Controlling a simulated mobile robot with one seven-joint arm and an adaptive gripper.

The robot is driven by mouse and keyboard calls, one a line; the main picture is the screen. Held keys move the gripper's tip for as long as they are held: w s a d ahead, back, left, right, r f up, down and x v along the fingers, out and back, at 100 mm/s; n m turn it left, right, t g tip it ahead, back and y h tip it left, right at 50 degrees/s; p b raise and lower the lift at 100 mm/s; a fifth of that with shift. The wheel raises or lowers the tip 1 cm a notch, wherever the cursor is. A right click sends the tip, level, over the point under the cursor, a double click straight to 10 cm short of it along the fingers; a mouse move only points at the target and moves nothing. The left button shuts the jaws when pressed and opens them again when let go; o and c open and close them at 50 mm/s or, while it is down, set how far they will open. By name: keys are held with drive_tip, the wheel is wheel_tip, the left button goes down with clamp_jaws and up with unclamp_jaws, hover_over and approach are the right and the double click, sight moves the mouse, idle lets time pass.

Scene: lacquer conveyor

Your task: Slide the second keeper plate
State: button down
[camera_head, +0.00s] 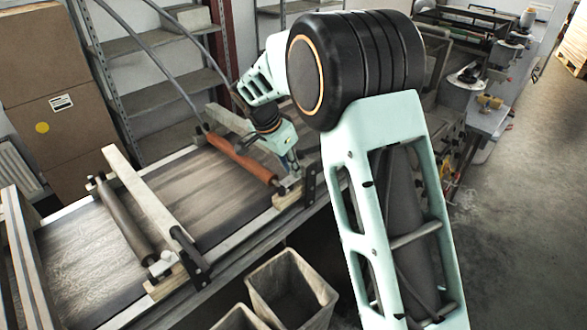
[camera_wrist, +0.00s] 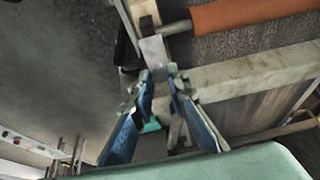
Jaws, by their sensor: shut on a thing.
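My gripper (camera_head: 290,160) reaches down to the near end of the reddish-brown roller (camera_head: 240,160) on the conveyor. In the wrist view its two fingers (camera_wrist: 161,77) are closed around the lower end of a small grey metal keeper plate (camera_wrist: 154,50). The plate lies beside the roller's pale end block and shaft; the reddish-brown roller is also there (camera_wrist: 245,14). In the head view this plate is small and partly hidden by the fingers. Another metal keeper piece (camera_head: 163,265) sits at the near end of the dark grey roller (camera_head: 124,221).
The conveyor belt (camera_head: 85,260) runs across the left, with a pale crossbar (camera_head: 146,200) over it. Black brackets (camera_head: 310,184) stand at its near edge. An open grey bin (camera_head: 290,290) stands below. Shelves (camera_head: 155,60) and cardboard boxes (camera_head: 45,70) stand behind.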

drive_tip(key=shift+w+a+r, duration=0.15)
drive_tip(key=shift+a, duration=0.05)
drive_tip(key=c, duration=1.8)
unclamp_jaws()
drive_tip(key=shift+c, duration=0.2)
drive_tip(key=v, duration=1.2)
drive_tip(key=shift+d, duration=0.15)
